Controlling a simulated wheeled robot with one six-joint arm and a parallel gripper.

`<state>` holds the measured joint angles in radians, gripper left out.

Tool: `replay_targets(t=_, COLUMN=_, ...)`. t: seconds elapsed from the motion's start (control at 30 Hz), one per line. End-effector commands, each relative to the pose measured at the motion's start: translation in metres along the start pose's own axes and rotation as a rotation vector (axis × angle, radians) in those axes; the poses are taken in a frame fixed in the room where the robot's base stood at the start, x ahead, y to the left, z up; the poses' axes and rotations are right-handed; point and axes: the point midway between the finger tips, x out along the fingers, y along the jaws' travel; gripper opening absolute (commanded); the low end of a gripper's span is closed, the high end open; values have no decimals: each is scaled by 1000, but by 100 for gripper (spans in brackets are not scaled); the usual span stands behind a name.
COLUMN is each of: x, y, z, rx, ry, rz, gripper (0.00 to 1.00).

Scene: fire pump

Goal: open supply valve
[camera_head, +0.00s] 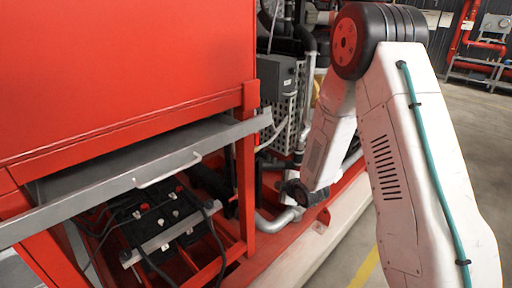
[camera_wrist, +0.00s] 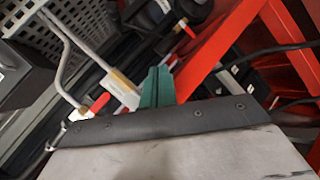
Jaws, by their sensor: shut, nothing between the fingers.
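In the wrist view two small red valve handles show: one (camera_wrist: 98,104) at the lower left, on a brass-coloured fitting of a thin grey pipe, and one (camera_wrist: 187,29) near the top centre. I cannot tell which belongs to the supply valve. My gripper (camera_wrist: 157,86) shows as green fingers pressed together, shut and empty. It appears between the two handles, to the right of the lower-left one; contact cannot be made out. In the head view the end of my arm reaches into the pump frame, and the fingers and handles cannot be made out there.
A red frame post (camera_head: 246,165) and a grey sliding tray (camera_head: 120,175) stand left of my arm. Batteries (camera_head: 165,220) with cables sit below the tray. Perforated grey guarding (camera_wrist: 85,25) and red beams (camera_wrist: 225,45) crowd the wrist view. Open floor (camera_head: 470,125) lies at right.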

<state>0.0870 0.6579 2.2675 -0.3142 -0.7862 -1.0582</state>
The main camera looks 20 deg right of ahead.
Motion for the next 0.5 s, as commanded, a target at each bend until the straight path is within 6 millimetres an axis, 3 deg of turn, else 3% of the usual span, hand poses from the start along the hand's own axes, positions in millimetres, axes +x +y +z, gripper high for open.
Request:
replay_targets(t=0.13, x=7, y=30, z=-23, rx=-180, ry=129, rz=210, gripper=0)
replay_targets(t=0.3, x=-7, y=72, z=-50, rx=-341, ry=211, rz=435, gripper=0)
replay_targets(t=0.5, x=-18, y=88, z=-61, rx=-440, ry=228, rz=549, gripper=0)
